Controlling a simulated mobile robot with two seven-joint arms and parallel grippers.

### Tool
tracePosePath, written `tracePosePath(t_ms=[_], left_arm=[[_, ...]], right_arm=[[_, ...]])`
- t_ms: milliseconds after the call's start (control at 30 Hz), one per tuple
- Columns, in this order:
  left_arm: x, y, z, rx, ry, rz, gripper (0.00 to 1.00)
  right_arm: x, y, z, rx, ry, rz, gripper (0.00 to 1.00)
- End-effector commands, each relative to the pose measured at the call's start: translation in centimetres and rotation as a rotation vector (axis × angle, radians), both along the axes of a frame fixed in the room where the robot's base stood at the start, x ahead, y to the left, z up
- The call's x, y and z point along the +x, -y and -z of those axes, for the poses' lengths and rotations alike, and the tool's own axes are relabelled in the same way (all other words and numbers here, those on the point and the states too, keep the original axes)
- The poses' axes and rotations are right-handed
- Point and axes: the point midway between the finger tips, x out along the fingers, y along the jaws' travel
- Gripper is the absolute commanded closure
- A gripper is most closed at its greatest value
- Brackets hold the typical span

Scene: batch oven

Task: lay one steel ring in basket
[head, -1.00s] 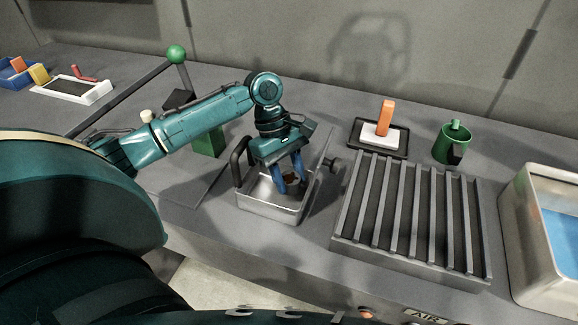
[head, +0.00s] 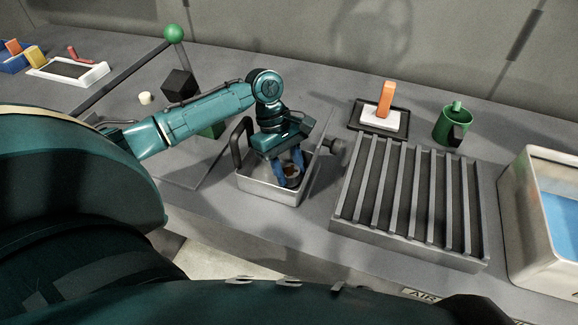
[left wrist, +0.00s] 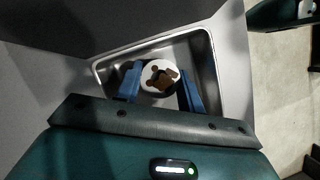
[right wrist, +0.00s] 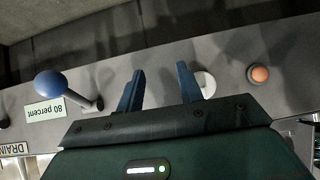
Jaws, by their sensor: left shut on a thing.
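The basket (head: 262,192) is a shallow metal tray with a dark upright handle at its left, in the middle of the head view. My left gripper (head: 290,172) points down inside it, with blue fingers low between its walls. In the left wrist view the left gripper (left wrist: 160,90) is shut on a pale round piece, which I take as the steel ring (left wrist: 149,74), with brown patches showing in its middle. The basket rim (left wrist: 212,62) surrounds it there. Whether the ring touches the basket floor, I cannot tell. My right gripper (right wrist: 158,88) is open and empty in the right wrist view.
A ribbed grey rack (head: 405,195) stands right of the basket. Behind it are a black tray (head: 356,121) with an orange-handled block and a green mug (head: 452,128). A bin with blue inside (head: 545,245) is far right. A blue-knobbed lever (right wrist: 50,84) is near my right gripper.

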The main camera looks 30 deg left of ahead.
Motion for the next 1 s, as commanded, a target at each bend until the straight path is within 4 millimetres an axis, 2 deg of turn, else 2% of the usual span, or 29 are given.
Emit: tracePosePath(t_ms=[733,767,1000], left_arm=[[0.0,0.0,1.1,0.0,-0.001,-0.001,0.85],[0.0,0.0,1.1,0.0,0.0,-0.001,0.6],[0.0,0.0,1.1,0.0,0.0,0.0,0.41]], right_arm=[[0.0,0.0,0.0,0.0,0.0,0.0,0.64],[0.0,0.0,0.0,0.0,0.0,0.0,0.64],[0.0,0.0,0.0,0.0,0.0,0.0,0.64]])
